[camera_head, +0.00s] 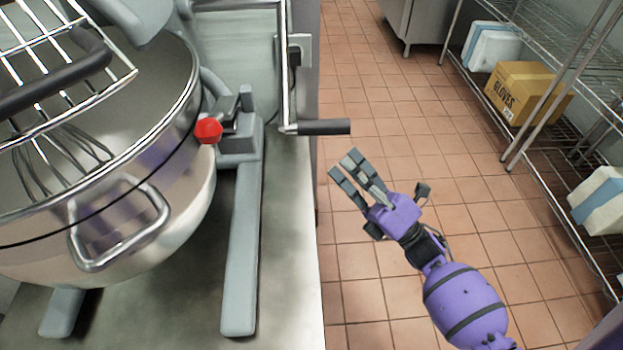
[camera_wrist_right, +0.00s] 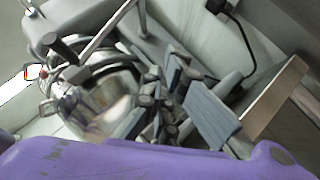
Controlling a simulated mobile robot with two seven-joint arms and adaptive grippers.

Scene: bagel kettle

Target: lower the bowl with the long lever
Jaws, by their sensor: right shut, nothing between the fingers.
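The steel mixer bowl (camera_head: 190,205) stands at the left in the head view, with a wire guard above it and a loop handle (camera_head: 118,232) on its side. The long lever (camera_head: 284,70) comes down the mixer's side and bends into a dark horizontal grip (camera_head: 322,127). My right gripper (camera_head: 345,165) is shut and empty, a little below and right of that grip, apart from it. The right wrist view shows the gripper's fingers (camera_wrist_right: 170,108) with the bowl (camera_wrist_right: 110,95) beyond. My left gripper is not in view.
A red knob (camera_head: 208,130) sits between bowl and mixer column. The mixer's feet stand on a steel table (camera_head: 288,270). A wire rack (camera_head: 550,150) at the right holds a gloves box (camera_head: 525,88). Tiled floor (camera_head: 385,65) lies open between table and rack.

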